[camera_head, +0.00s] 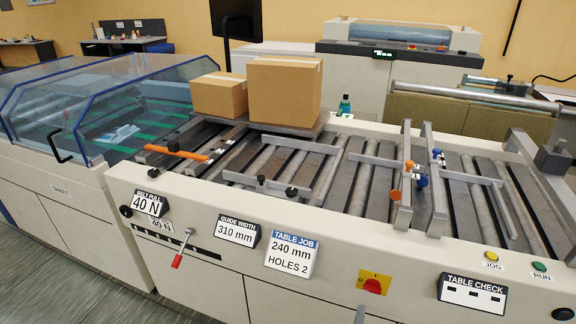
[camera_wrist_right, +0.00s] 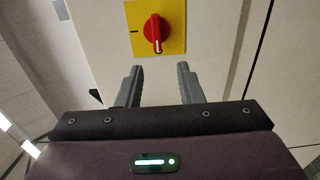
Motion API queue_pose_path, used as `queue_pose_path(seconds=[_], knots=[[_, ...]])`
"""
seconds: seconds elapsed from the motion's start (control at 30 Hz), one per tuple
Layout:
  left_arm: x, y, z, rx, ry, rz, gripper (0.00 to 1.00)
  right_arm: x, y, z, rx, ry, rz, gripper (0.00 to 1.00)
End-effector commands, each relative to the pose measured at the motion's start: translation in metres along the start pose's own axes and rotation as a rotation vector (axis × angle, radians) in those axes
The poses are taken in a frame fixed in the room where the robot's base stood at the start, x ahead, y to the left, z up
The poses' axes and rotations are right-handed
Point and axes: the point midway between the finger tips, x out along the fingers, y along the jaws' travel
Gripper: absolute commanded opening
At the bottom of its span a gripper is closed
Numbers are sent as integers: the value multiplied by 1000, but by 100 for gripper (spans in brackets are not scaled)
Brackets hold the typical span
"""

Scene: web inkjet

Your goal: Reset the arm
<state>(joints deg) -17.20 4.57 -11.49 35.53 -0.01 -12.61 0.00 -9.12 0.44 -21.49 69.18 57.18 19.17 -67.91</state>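My right gripper (camera_wrist_right: 158,69) shows in the right wrist view with its two grey fingers spread apart and nothing between them. Beyond the fingertips is a red rotary switch (camera_wrist_right: 153,29) on a yellow plate (camera_wrist_right: 176,12), apart from the fingers. The same red switch (camera_head: 373,286) shows in the head view, low on the machine's pale front panel. No gripper shows clearly in the head view. My left gripper is not in view.
The machine's front panel (camera_head: 230,275) carries a red-tipped lever (camera_head: 177,262), labels and buttons. Above it is a roller bed with rails and an orange handle (camera_head: 176,152). Two cardboard boxes (camera_head: 284,90) stand at the back. Clear-lidded guards (camera_head: 130,100) are at left.

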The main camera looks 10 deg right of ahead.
Motion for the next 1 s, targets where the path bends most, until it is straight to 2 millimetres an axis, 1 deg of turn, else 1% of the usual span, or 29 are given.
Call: queue_pose_path(seconds=[0.07, 0.13, 0.17, 0.2, 0.27, 0.3, 0.37, 0.4, 0.47, 0.5, 0.57, 0.6, 0.67, 0.7, 0.8, 0.9, 1.0], knots=[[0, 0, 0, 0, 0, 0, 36, -3, -16, 2, 19, 14, -40, 34], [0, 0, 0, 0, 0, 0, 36, -10, -43, 4, 64, 36, -116, 34], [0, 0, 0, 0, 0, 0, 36, -14, -59, 6, 92, 46, -162, 34], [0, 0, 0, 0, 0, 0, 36, -22, -82, 10, 134, 57, -232, 34], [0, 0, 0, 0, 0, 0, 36, -38, -123, 17, 204, 64, -358, 34], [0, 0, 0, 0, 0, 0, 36, -53, -150, 23, 253, 59, -447, 34], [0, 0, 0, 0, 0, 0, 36, -77, -188, 34, 326, 38, -580, 34], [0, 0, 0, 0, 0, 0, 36, -95, -212, 43, 370, 15, -668, 34], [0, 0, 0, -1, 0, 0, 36, -125, -245, 57, 433, -34, -796, 34], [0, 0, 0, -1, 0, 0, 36, -146, -264, 68, 472, -73, -879, 34], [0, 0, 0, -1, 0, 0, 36, -180, -290, 84, 526, -144, -999, 34], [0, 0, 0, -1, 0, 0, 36, -203, -305, 96, 557, -196, -1072, 34], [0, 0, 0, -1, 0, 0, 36, -235, -322, 111, 599, -276, -1171, 34], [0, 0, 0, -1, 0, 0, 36, -255, -331, 120, 622, -329, -1226, 34], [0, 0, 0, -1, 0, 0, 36, -297, -344, 139, 663, -442, -1334, 34], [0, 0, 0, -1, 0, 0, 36, -323, -350, 151, 686, -519, -1396, 34], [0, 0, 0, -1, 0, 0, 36, -334, -352, 156, 696, -555, -1422, 34]])
